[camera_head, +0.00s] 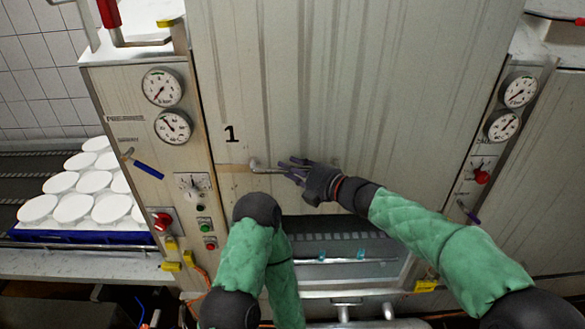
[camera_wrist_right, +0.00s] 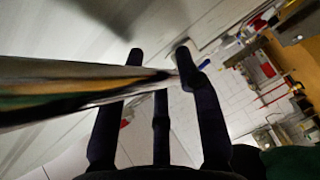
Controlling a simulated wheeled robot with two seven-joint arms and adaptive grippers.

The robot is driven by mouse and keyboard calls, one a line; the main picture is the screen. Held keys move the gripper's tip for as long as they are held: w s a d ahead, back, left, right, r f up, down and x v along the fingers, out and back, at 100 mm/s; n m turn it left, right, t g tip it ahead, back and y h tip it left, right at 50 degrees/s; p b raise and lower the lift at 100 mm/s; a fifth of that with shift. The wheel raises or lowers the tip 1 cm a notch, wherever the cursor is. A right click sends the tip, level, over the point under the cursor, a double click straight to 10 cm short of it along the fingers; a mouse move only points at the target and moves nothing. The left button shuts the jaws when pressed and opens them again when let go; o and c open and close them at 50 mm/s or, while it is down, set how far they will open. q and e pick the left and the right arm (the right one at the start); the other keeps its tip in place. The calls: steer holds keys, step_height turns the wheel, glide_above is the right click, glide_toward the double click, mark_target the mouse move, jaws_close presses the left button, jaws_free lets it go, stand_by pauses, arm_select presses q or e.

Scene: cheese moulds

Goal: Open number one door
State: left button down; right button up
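The door (camera_head: 350,80) is a tall pale metal panel with a black number 1 (camera_head: 231,134) near its left edge. Its lower edge sits above a dark opening. A metal handle (camera_head: 262,168) sticks out at the door's lower left. My right gripper (camera_head: 293,171) is at the handle's right part, with its dark fingers extended and spread. In the right wrist view the handle bar (camera_wrist_right: 60,90) crosses in front of the fingers (camera_wrist_right: 160,62), its end close to the right finger. The fingers look open; firm contact cannot be told. My left gripper is out of sight; only its arm shows.
Gauges (camera_head: 162,87) and buttons line a panel left of the door; another gauge panel (camera_head: 503,124) stands right. White round moulds (camera_head: 75,208) fill a blue tray (camera_head: 80,238) on a conveyor at left. A metal rail (camera_head: 345,262) crosses the opening below the door.

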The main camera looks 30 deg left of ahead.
steer(key=v, duration=1.2)
